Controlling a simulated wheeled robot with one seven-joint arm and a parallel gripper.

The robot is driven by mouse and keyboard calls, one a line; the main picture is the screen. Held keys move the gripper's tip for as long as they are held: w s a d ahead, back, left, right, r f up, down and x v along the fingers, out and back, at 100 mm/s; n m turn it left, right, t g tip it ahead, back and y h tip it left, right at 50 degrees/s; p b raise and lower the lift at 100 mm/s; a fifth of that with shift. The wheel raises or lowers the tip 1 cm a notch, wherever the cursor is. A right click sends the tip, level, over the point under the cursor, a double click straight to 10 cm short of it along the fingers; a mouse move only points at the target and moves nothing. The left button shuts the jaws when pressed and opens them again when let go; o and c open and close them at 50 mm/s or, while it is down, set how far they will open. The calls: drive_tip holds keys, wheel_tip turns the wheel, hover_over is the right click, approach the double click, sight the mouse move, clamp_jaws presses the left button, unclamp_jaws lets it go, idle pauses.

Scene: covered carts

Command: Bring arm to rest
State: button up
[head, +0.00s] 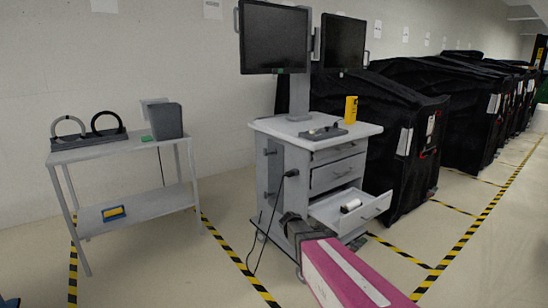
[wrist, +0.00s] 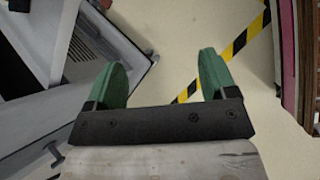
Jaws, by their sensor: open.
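My gripper (wrist: 163,80) is open in the wrist view. Its two green fingertips stand wide apart, with bare pale floor and a piece of striped tape showing between and beyond them. Nothing is held between them. A grey cart part (wrist: 105,45) lies close to the left of the left finger; I cannot tell whether they touch. In the head view the fingertips cannot be made out clearly. The grey cart (head: 290,165) stands in the middle, its lower drawer (head: 372,207) pulled out with a small white roll-like item (head: 351,205) in it.
Two monitors (head: 273,40) and a yellow container (head: 351,109) top the cart. A two-level side table (head: 125,210) stands at left, holding a grey bin (head: 163,120). Open floor with striped tape (head: 455,255) lies at right.

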drive_tip(key=s+d+r+m+g+y, duration=0.1)
drive_tip(key=s+m+y, duration=0.6)
drive_tip(key=s+m, duration=0.8)
drive_tip(key=s+d+g, duration=0.1)
drive_tip(key=s, duration=0.1)
drive_tip(key=shift+s+r+m+y, duration=0.3)
drive_tip(key=shift+r+y, duration=0.05)
drive_tip(key=shift+y, duration=0.05)
idle(0.4)
